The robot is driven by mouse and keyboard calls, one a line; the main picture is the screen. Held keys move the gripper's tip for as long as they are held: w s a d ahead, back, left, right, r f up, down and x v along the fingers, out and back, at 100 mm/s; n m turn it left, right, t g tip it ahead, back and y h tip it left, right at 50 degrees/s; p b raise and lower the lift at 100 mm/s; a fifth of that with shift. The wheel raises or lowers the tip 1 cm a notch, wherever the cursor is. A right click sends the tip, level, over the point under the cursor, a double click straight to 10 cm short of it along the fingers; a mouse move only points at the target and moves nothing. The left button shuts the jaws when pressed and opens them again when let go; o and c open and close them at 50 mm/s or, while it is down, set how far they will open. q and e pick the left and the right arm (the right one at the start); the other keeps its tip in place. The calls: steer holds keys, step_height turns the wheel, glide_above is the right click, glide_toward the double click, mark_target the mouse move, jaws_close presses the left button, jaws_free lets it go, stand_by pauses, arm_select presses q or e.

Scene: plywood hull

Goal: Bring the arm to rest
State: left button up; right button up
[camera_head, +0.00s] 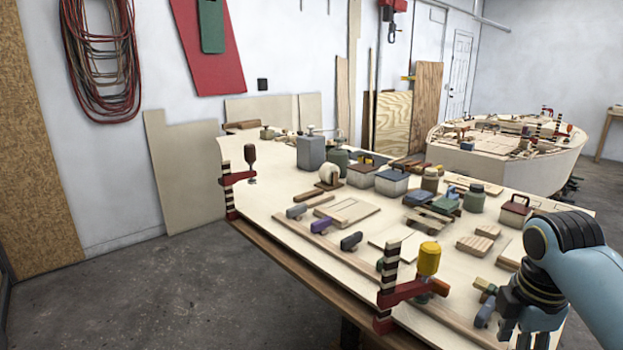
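My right arm, light blue with a dark wrist, comes in from the right edge over the near right corner of the workbench (290,215). Its gripper (508,325) hangs low at the bottom edge of the picture, and its lower part is cut off. I cannot tell whether its fingers are apart or closed, or whether they touch the small blocks beside them. My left arm and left gripper are not in view.
Another red clamp (238,178) grips the left corner. Blocks, jars and boxes crowd the bench. A plywood hull (485,165) stands behind. The floor at left is clear.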

steer(key=s+a+r+m+t, duration=0.1)
steer(key=s+a+r+m, duration=0.15)
steer(key=s+m, duration=0.7)
steer(key=s+a+r+m+t, duration=0.1)
steer(key=s+a+r+m, duration=0.15)
steer(key=s+m, duration=0.7)
steer(key=s+d+f+n+b, duration=0.1)
steer(key=s+f+b, duration=0.15)
steer(key=f, duration=0.95)
steer(key=s+d+f+n+g+b, duration=0.1)
steer(key=f+b, duration=0.2)
steer(key=f, duration=0.9)
steer(key=s+f+n+b, duration=0.1)
steer(key=s+f+b, duration=0.15)
steer(key=f, duration=0.85)
steer(key=s+f+b, duration=0.4)
steer(key=s+f, duration=0.5)
steer(key=f, duration=0.2)
steer(key=s+d+f+g+b, duration=0.1)
steer(key=s+f+b, duration=0.2)
steer(key=s+f, duration=0.6)
step_height(320, 180, down, 4)
steer(key=shift+s+d+r+b, duration=0.15)
steer(key=shift+s+r+b, duration=0.05)
steer(key=shift+b, duration=0.2)
